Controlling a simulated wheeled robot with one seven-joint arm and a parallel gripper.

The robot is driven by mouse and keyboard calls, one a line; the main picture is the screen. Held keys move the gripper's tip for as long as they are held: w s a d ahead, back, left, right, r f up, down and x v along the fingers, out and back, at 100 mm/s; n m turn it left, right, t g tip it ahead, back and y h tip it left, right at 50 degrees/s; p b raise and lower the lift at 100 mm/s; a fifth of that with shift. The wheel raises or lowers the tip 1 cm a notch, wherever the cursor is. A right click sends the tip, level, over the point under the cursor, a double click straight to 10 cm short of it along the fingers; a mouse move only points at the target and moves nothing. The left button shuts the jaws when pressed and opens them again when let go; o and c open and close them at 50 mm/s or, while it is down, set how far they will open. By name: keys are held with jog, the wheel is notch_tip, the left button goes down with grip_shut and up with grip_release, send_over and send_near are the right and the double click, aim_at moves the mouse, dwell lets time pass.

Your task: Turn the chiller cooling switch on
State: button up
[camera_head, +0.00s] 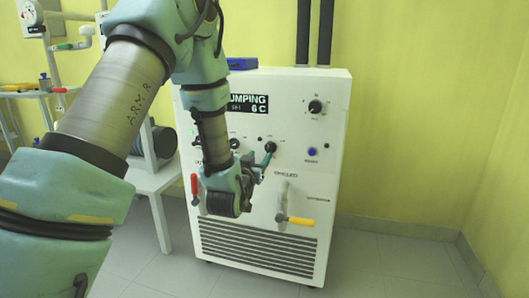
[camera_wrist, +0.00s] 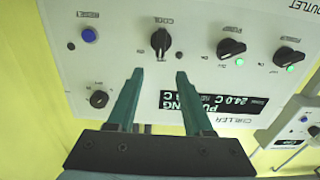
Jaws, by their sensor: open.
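The chiller (camera_head: 330,120) is a white cabinet with a front panel of knobs and a display. Its black cooling knob, labelled COOL, (camera_wrist: 160,41) is near the top middle of the upside-down wrist view. It also shows in the head view (camera_head: 270,147). A small dark, unlit dot sits beside it. My gripper (camera_wrist: 159,73) is open and empty, with its two teal fingers spread to either side just short of the knob. I see no contact. In the head view my arm and gripper (camera_head: 267,164) partly cover the panel.
Two more black knobs (camera_wrist: 231,48) (camera_wrist: 287,57) have green lights beside them. The display (camera_wrist: 187,101) reads PUMPING. A blue button (camera_wrist: 89,35) and another knob (camera_wrist: 99,99) are nearby. Red (camera_head: 194,186) and yellow (camera_head: 300,221) valve handles stick out below. A white table (camera_head: 155,180) stands left.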

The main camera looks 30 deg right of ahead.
aim_at(268, 145)
jog(key=x, duration=0.9)
jog(key=shift+d, duration=0.1)
grip_shut()
dwell(0.4)
